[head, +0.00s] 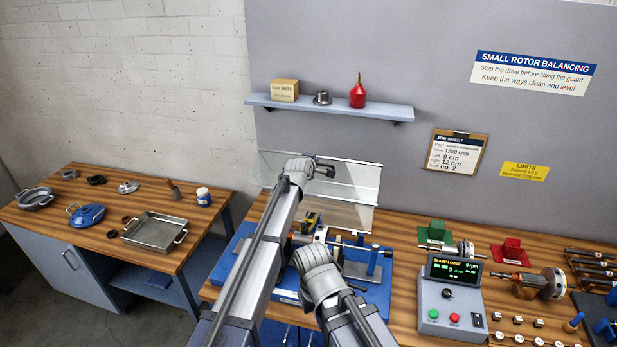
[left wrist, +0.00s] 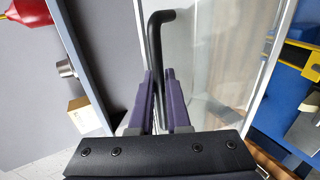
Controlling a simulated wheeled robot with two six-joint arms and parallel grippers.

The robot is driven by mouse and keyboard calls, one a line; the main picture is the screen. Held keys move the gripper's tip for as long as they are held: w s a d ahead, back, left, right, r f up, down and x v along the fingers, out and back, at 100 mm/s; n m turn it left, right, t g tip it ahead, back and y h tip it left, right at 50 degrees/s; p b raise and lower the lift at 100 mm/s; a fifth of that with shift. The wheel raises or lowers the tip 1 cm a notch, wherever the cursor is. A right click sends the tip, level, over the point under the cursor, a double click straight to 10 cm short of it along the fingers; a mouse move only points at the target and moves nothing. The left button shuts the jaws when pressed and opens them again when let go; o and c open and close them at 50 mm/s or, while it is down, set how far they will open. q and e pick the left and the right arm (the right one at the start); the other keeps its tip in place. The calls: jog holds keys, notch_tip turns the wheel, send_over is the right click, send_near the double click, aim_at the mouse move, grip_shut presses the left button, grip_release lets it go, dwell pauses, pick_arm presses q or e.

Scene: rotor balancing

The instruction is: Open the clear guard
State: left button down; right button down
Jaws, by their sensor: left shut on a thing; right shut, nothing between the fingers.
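The clear guard (head: 352,182) is a see-through panel standing raised at the back of the blue balancing machine (head: 289,295), close to the grey back wall. My left gripper (head: 326,170) is at its upper edge, shut on the guard's black handle (left wrist: 155,40). In the left wrist view the two fingers (left wrist: 160,100) lie on either side of the handle bar, with the clear panel (left wrist: 205,60) to the right. My right gripper (head: 357,289) is shut and empty, low in front of the machine. My arms hide much of the machine.
A shelf (head: 262,101) with a box, a metal part and a red bottle (head: 358,92) is above the guard. A control box (head: 450,295) showing "CLAMP LOOSE" stands right of the machine, near a rotor (head: 535,284). A side bench (head: 60,212) with trays is at left.

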pick_arm(q)
jog(key=shift+g, duration=0.5)
jog(key=w, duration=0.2)
jog(key=w+d+p, duration=0.1)
jog(key=w, duration=0.1)
jog(key=w+d, duration=0.1)
jog(key=w, duration=0.1)
jog(key=shift+r+p, duration=0.15)
jog(key=shift+p, duration=0.25)
jog(key=shift+w+d+f+g+p, duration=0.2)
jog(key=shift+w+g+p, duration=0.1)
jog(key=shift+w, duration=0.3)
jog(key=c, duration=0.9)
grip_release()
jog(key=shift+s, duration=0.1)
